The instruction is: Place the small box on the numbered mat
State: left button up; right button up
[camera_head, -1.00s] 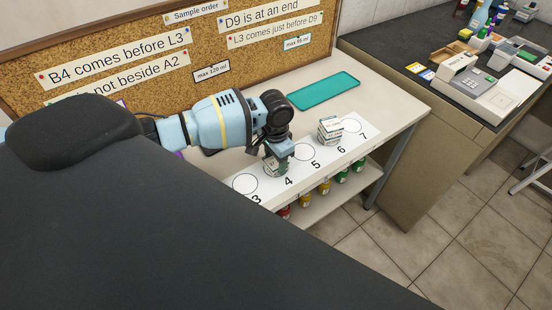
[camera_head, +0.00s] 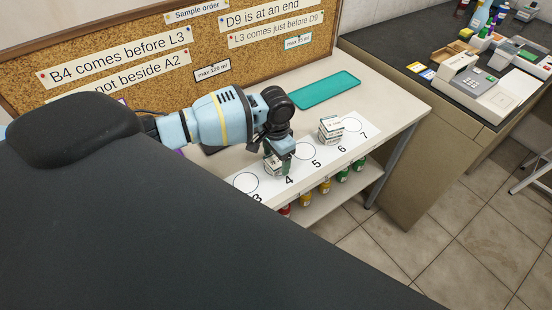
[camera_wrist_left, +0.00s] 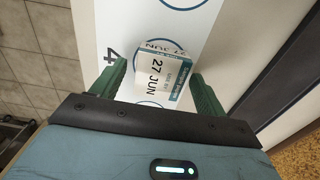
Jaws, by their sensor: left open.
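The numbered mat (camera_head: 312,166) is a white strip with circles and numbers along the bench's front. A small white box (camera_wrist_left: 163,75) printed "27 JUN" stands on the mat by the number 4, between the two green fingers of my left gripper (camera_wrist_left: 160,90). In the wrist view the fingers are open, with a visible gap on the box's left side. In the head view my left gripper (camera_head: 277,163) points down over that place and mostly hides the box. Another small white box (camera_head: 331,130) stands at number 6. My right gripper does not show.
A teal tray (camera_head: 325,91) lies on the bench behind the mat. A corkboard (camera_head: 130,85) with notes stands along the back. Several coloured bottles (camera_head: 325,187) stand on the shelf below. Circles 3, 5 and 7 look empty.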

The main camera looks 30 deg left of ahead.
aim_at(276, 159)
pick_arm(q)
notch_tip(276, 159, up, 11)
jog(key=p, duration=0.1)
jog(key=shift+r, duration=0.2)
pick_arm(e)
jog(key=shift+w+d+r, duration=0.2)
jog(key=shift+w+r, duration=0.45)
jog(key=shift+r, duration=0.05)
